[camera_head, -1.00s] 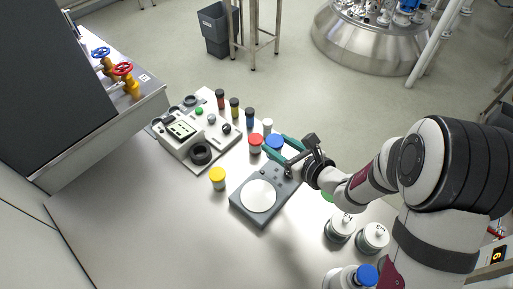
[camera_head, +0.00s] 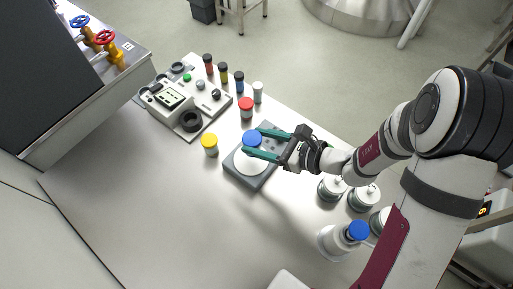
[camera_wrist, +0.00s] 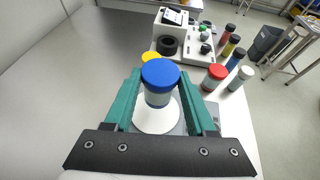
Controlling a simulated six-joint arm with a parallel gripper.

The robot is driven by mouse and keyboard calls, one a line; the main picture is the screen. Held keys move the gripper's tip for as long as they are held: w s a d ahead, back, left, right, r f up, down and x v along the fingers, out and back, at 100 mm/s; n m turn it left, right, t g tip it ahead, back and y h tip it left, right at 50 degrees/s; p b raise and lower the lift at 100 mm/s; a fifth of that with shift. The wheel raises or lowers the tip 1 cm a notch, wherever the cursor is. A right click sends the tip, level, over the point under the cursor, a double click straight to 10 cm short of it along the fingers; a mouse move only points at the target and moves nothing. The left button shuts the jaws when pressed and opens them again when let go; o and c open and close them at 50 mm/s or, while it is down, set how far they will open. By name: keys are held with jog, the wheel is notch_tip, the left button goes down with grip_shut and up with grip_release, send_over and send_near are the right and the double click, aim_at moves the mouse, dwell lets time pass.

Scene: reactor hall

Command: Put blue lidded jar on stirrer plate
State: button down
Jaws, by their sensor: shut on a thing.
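The blue lidded jar (camera_head: 252,140) is between the green fingers of my gripper (camera_head: 262,144), which is shut on it. In the wrist view the jar (camera_wrist: 159,82) is upright, with a blue lid and pale body. The stirrer plate (camera_head: 235,177) is a grey block with a round white top. The jar is over the white disc, which shows around and below it in the wrist view (camera_wrist: 158,121). I cannot tell whether the jar's base touches the disc.
A yellow-lidded jar (camera_head: 209,144) stands left of the plate and a red-lidded jar (camera_head: 246,108) behind it. A control box (camera_head: 178,103) and several small vials are at the back. The front-left table is clear.

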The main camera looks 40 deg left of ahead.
jog(key=f, duration=0.4)
jog(key=shift+s+a+f, duration=0.1)
jog(key=shift+a+f, duration=0.05)
jog(key=shift+a, duration=0.1)
jog(key=shift+f, duration=0.1)
jog(key=shift+c, duration=1.1)
grip_release()
